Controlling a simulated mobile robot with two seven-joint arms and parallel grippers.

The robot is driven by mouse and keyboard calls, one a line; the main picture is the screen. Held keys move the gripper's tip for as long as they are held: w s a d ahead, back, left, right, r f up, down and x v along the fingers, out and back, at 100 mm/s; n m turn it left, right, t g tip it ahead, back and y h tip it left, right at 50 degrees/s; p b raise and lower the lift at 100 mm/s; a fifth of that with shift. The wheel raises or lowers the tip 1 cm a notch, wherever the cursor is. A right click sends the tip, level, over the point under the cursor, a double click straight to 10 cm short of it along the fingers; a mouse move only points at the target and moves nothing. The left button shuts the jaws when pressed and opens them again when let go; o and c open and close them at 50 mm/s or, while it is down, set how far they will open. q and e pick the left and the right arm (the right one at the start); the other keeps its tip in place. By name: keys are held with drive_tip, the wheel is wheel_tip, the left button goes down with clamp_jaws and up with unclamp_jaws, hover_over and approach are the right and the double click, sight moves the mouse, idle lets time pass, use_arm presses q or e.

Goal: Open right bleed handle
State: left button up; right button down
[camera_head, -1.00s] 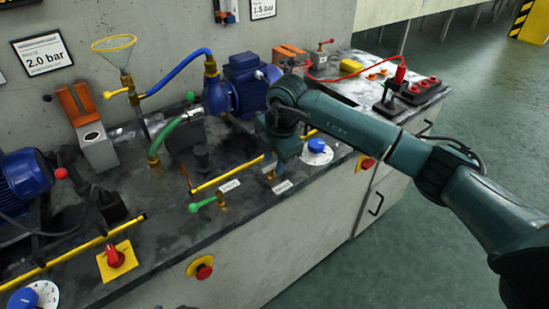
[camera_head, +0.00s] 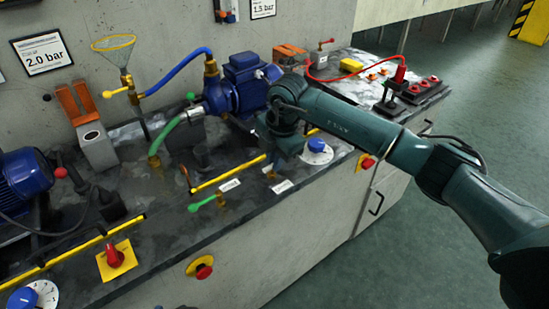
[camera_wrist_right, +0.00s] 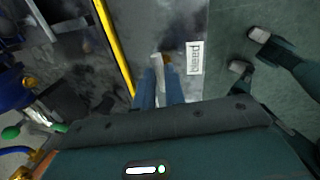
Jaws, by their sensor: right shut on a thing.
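My right gripper (camera_head: 271,165) is low over the bench's front edge, in front of the blue pump. It also shows in the right wrist view (camera_wrist_right: 162,74), with its two blue fingers close together on the right bleed handle, beside a small brass fitting (camera_wrist_right: 168,59). The handle itself is mostly hidden between the fingers, so its angle cannot be told. A white label (camera_head: 281,186) lies beside it, and it also shows in the wrist view (camera_wrist_right: 195,58). The other bleed handle, green (camera_head: 202,203), is to the left. My left gripper is not in view.
A yellow rail (camera_head: 228,174) runs close behind the right gripper. A blue dial (camera_head: 317,148) sits to its right. The blue pump (camera_head: 238,88) and the green hose (camera_head: 168,136) stand behind. The floor (camera_head: 400,240) in front of the bench is clear.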

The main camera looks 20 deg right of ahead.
drive_tip(key=n, duration=0.2)
drive_tip(key=n+b, duration=0.1)
drive_tip(key=n, duration=0.1)
drive_tip(key=shift+w+d+n+g+y, duration=0.1)
drive_tip(key=shift+w+n+g+y, duration=0.05)
drive_tip(key=shift+n+g+y, duration=0.2)
drive_tip(key=n, duration=0.3)
drive_tip(key=shift+w+n+g+y, duration=0.15)
drive_tip(key=shift+n+g+y, duration=0.1)
drive_tip(key=shift+n, duration=0.1)
drive_tip(key=n+b, duration=0.1)
drive_tip(key=n, duration=0.2)
drive_tip(key=shift+w+n+g, duration=0.1)
drive_tip(key=shift+n+g, duration=0.2)
drive_tip(key=n, duration=0.3)
drive_tip(key=shift+n+g+b, duration=0.3)
drive_tip(key=shift+n, duration=0.1)
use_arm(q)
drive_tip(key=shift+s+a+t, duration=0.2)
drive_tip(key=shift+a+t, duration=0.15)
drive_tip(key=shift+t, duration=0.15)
use_arm(e)
drive_tip(key=shift+w+a+r+n, duration=0.1)
drive_tip(key=shift+a+n, duration=0.1)
drive_tip(key=shift+n, duration=0.5)
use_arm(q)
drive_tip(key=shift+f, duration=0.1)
use_arm(e)
drive_tip(key=c, duration=1.5)
unclamp_jaws()
